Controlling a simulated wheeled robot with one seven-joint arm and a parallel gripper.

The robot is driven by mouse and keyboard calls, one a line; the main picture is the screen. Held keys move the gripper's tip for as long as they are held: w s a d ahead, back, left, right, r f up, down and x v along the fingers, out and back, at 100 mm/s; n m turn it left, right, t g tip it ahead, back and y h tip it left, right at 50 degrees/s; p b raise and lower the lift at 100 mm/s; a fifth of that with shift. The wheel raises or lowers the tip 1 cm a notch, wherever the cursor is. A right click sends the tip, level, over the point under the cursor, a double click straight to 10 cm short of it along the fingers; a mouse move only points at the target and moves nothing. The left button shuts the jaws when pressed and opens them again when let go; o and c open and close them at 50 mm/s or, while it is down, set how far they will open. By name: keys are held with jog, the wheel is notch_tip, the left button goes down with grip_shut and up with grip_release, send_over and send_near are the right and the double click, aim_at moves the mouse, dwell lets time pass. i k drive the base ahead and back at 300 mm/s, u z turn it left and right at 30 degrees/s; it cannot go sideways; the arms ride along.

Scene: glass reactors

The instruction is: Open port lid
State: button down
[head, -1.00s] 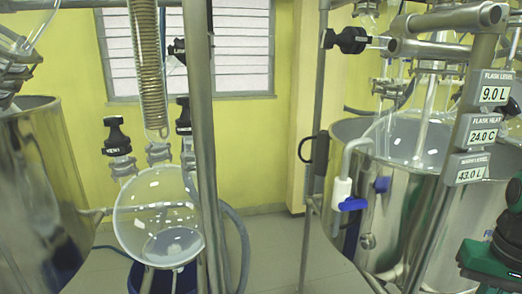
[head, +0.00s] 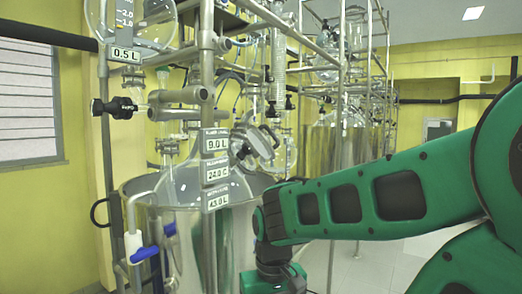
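A large steel reactor vessel (head: 178,222) stands left of centre, with a glass flask (head: 205,185) inside its rim. A round grey metal fitting with black parts (head: 262,142) sits tilted above the vessel, behind the label post; it may be the port lid, but I cannot tell for sure, nor whether it is open. My green arm reaches in from the right and bends down in front of the vessel's right side. My gripper does not show; the end of the arm runs out at the bottom edge.
The label post (head: 208,110) carries three displays in front of the vessel. A blue-handled valve (head: 144,254) hangs at the vessel's left. Steel frame bars and glassware crowd the top. More reactors (head: 340,145) stand behind. Open floor (head: 400,265) shows beneath my arm.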

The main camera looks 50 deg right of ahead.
aim_at(260, 142)
jog(key=k, duration=0.95)
jog(key=z, duration=0.45)
jog(key=i, duration=0.8)
jog(key=u, duration=0.05)
